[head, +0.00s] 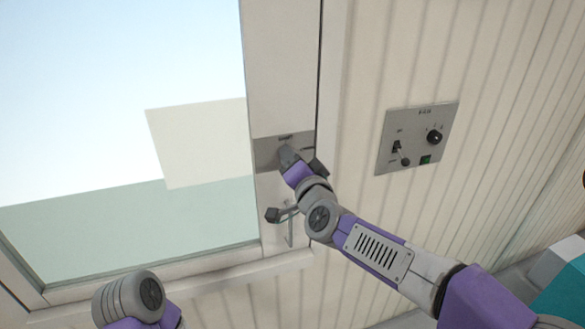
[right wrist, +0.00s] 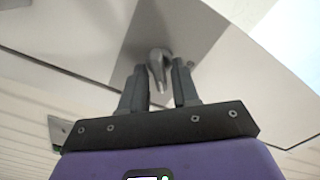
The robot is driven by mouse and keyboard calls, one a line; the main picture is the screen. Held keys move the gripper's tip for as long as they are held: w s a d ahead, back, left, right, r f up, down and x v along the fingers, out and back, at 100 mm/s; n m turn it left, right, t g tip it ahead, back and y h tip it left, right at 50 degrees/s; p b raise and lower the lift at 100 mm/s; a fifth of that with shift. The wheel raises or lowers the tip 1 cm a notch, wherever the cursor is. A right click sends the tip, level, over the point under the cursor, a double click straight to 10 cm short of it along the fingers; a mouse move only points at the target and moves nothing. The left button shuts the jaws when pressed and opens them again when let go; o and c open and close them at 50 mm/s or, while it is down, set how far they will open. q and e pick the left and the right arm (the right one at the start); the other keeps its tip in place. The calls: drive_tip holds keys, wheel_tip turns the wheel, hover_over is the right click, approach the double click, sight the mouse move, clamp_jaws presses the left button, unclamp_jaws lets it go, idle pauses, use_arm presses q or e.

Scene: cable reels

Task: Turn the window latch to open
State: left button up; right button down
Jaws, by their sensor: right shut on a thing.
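The window latch has a grey metal plate (head: 265,155) on the window's white frame (head: 281,70), with a small label above its lever. In the right wrist view, the rounded grey latch lever (right wrist: 157,62) stands between the two dark fingers of my right gripper (right wrist: 160,74). The right gripper (head: 297,163) is shut on the lever; its own body and wrist hide most of the lever in the head view. My left arm shows only as a grey and purple joint at the bottom left; its gripper is out of view.
A grey control panel (head: 417,137) with knobs and a switch is on the ribbed wall to the right. A dark knob on a short bar (head: 273,215) is below the latch, close to my right wrist. The window pane (head: 110,60) fills the left.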

drive_tip(key=shift+f+m+b, duration=0.2)
drive_tip(key=shift+m+b, duration=1.55)
drive_tip(key=shift+m, duration=1.95)
drive_tip(key=c, duration=1.2)
unclamp_jaws()
drive_tip(key=shift+o, duration=0.2)
drive_tip(key=v, duration=0.7)
drive_tip(key=shift+s, duration=0.25)
